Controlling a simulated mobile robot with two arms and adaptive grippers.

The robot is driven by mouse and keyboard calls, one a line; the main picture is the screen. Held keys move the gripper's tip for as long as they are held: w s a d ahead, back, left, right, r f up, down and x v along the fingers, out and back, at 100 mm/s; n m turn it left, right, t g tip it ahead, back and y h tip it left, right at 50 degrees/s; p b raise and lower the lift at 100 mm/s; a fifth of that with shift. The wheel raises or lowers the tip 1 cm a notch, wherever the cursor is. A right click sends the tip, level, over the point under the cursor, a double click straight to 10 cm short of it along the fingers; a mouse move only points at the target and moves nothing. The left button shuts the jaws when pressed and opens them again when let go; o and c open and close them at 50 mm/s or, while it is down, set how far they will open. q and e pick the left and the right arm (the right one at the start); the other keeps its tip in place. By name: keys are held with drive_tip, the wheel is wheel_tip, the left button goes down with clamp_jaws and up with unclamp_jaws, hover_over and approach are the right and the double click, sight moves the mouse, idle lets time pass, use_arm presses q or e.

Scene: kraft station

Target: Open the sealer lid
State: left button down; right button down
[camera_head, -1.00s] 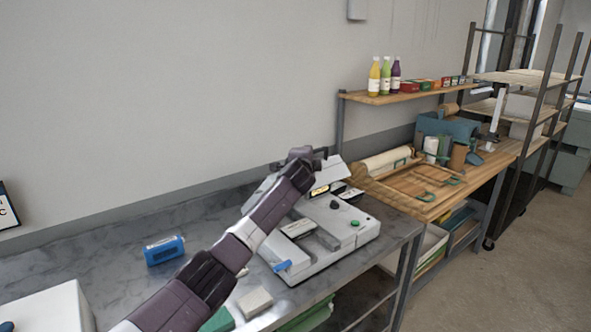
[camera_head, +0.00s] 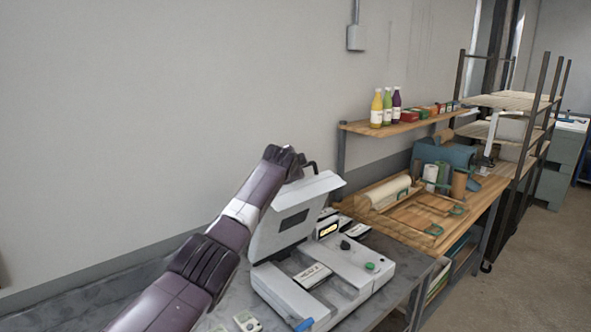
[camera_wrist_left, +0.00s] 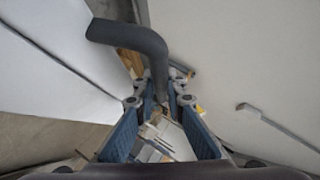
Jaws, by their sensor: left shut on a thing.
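The sealer (camera_head: 345,285) is a white machine on the grey bench, with a green button, a black knob and a small lit display. Its white lid (camera_head: 326,189) stands raised at a steep tilt, with a dark rectangular panel on its inner face. My left gripper (camera_head: 297,168) is at the lid's top edge, mostly hidden by my own wrist. In the left wrist view, the fingers of the left gripper (camera_wrist_left: 163,98) are closed around the dark bent lid handle (camera_wrist_left: 140,38). My right gripper is in neither view.
Right of the sealer is a wooden worktable (camera_head: 470,205) with rolls and trays. Above it, a shelf (camera_head: 405,124) holds bottles and small boxes. A metal rack (camera_head: 545,110) stands farther right. The wall is close behind the lid.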

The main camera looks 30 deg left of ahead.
use_arm(q)
drive_tip(key=shift+f, duration=0.25)
drive_tip(key=c, duration=2)
unclamp_jaws()
drive_tip(key=shift+o, duration=0.2)
drive_tip(key=shift+r, duration=0.15)
drive_tip(key=shift+s+r, duration=0.1)
drive_tip(key=shift+s, duration=0.05)
drive_tip(key=v, duration=1.1)
drive_tip(key=shift+s, duration=0.35)
drive_tip(key=shift+d, duration=0.1)
